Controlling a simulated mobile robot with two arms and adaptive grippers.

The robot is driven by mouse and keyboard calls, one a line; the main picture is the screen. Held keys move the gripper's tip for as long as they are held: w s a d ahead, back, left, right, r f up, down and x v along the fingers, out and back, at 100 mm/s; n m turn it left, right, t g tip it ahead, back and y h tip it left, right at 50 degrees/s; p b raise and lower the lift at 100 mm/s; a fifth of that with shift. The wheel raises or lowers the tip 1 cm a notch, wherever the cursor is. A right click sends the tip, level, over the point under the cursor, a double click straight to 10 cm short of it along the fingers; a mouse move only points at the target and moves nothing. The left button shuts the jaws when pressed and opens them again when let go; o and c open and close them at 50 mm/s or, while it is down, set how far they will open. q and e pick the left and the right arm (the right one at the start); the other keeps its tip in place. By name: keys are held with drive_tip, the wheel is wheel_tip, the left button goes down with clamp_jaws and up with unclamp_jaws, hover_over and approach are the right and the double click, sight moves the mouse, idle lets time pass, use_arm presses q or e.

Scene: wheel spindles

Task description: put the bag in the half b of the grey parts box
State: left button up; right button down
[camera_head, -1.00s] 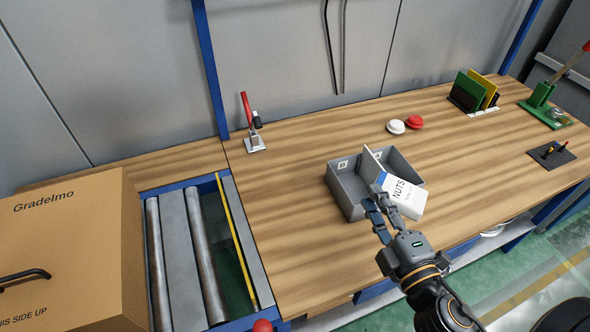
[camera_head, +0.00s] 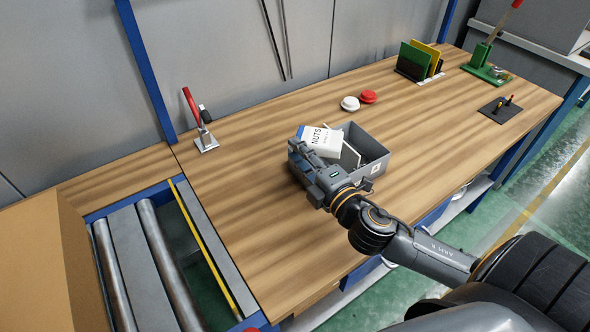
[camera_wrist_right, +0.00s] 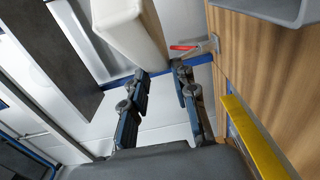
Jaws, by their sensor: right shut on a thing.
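The bag, a white packet marked NUTS with a blue edge (camera_head: 322,141), is in my right gripper (camera_head: 308,152). It is tilted over the back left part of the grey parts box (camera_head: 378,172). The gripper hides much of the box's left half. A divider (camera_head: 350,156) shows, and the right half looks dark inside. A small label is on the box's front wall, too small to read. In the right wrist view the pale bag (camera_wrist_right: 132,30) is at the fingertips (camera_wrist_right: 160,75). My left gripper is out of view.
A red-handled clamp (camera_head: 201,120) stands at the left back. White (camera_head: 350,103) and red (camera_head: 368,96) round pieces lie behind the box. A rack with green and yellow plates (camera_head: 419,60) stands farther back. A roller conveyor (camera_head: 150,255) is at left.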

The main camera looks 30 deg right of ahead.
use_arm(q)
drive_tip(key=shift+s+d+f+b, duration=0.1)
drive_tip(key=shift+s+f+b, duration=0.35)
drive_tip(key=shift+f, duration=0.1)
use_arm(e)
wheel_tip(320, 180, down, 6)
drive_tip(key=w, duration=0.2)
drive_tip(key=shift+w+d, duration=0.15)
drive_tip(key=shift+w, duration=0.1)
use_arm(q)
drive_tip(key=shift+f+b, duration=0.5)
use_arm(e)
drive_tip(key=shift+f, duration=0.6)
drive_tip(key=c, duration=1.1)
unclamp_jaws()
drive_tip(key=shift+o, duration=0.2)
